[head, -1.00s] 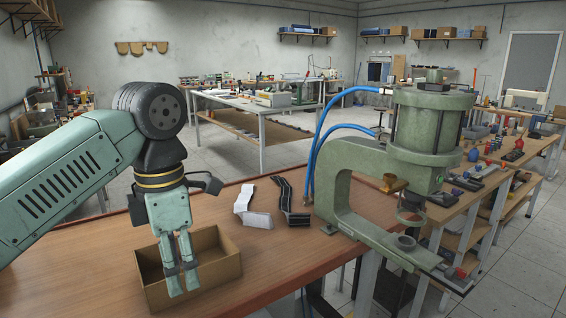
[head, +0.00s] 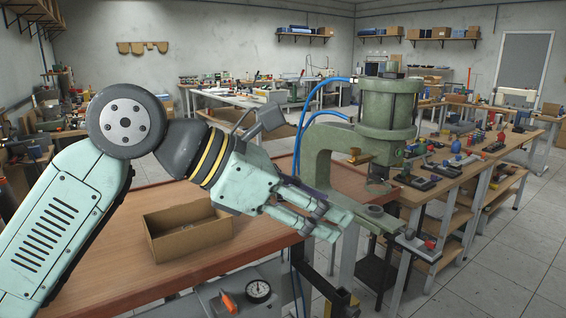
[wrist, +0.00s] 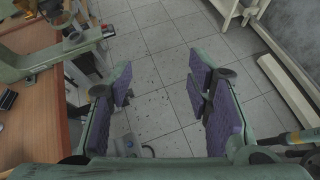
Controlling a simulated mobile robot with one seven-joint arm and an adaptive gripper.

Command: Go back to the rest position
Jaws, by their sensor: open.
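My gripper (head: 333,228) is held up in the air in the head view, pointing right and slightly down, past the right edge of the wooden table. In the wrist view my gripper (wrist: 160,92) shows its two purple-padded fingers wide apart. Nothing is between them, only tiled floor below. The green pneumatic press (head: 388,110) stands just behind and right of my gripper, with blue hoses; part of it also shows at the top left of the wrist view (wrist: 35,60). I cannot tell the exact gap between my fingers and the press base.
An open cardboard box (head: 190,249) stands on the wooden table (head: 165,278), left of my gripper, with something small inside. A bench with several small parts (head: 470,180) runs along the right. Tiled floor (head: 500,260) is clear.

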